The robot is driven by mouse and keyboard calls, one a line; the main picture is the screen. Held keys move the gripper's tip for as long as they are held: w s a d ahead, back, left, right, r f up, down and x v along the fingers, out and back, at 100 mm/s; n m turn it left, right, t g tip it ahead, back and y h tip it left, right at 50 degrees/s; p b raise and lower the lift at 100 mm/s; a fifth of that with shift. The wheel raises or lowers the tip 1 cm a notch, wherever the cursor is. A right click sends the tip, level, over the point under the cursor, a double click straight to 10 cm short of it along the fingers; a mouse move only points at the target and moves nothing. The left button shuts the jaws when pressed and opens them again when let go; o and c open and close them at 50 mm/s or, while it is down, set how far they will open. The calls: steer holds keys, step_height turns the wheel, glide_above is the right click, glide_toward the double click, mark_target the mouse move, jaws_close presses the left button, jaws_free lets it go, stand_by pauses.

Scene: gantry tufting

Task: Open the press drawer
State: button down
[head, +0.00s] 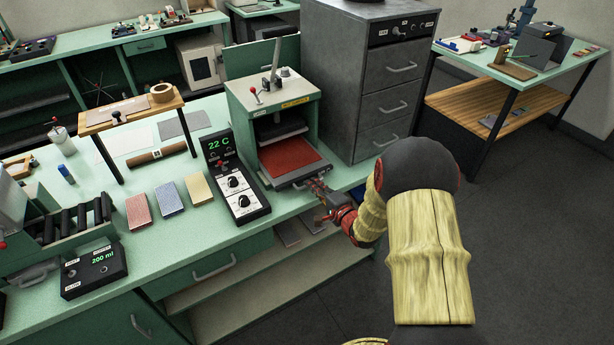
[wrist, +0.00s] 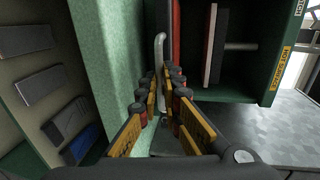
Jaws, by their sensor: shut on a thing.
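The press (head: 273,97) is a green box with a lever on top, standing on the green bench. Its drawer (head: 292,154), with a red bed, sticks out of the front opening. My gripper (head: 318,188) is at the drawer's front edge, low and from the right. In the wrist view, my gripper (wrist: 161,80) has its fingers on both sides of the pale metal drawer handle (wrist: 160,46) and is shut on it. The drawer's red bed shows as a thin strip (wrist: 176,30) beside the handle. The fingers hide part of the handle.
A controller reading 22 C (head: 233,178) stands close left of the drawer. A grey drawer cabinet (head: 349,85) stands at its right. Coloured card stacks (head: 169,199) lie farther left. Open shelves (head: 270,280) lie below the bench; the floor at right is clear.

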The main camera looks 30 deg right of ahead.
steer(key=s+p, duration=0.3)
steer(key=s, duration=0.9)
steer(key=shift+s+d+p, duration=0.15)
steer(key=shift+s+p, duration=0.2)
steer(key=shift+s, duration=0.05)
steer(key=shift+f, duration=0.1)
steer(key=c, duration=2)
jaws_free()
steer(key=s, duration=0.4)
steer(key=s+r, duration=0.1)
steer(key=s, duration=0.2)
steer(key=s+r, duration=0.1)
steer(key=s, duration=0.3)
steer(key=shift+s+d+r, duration=0.25)
steer(key=shift+s, duration=0.1)
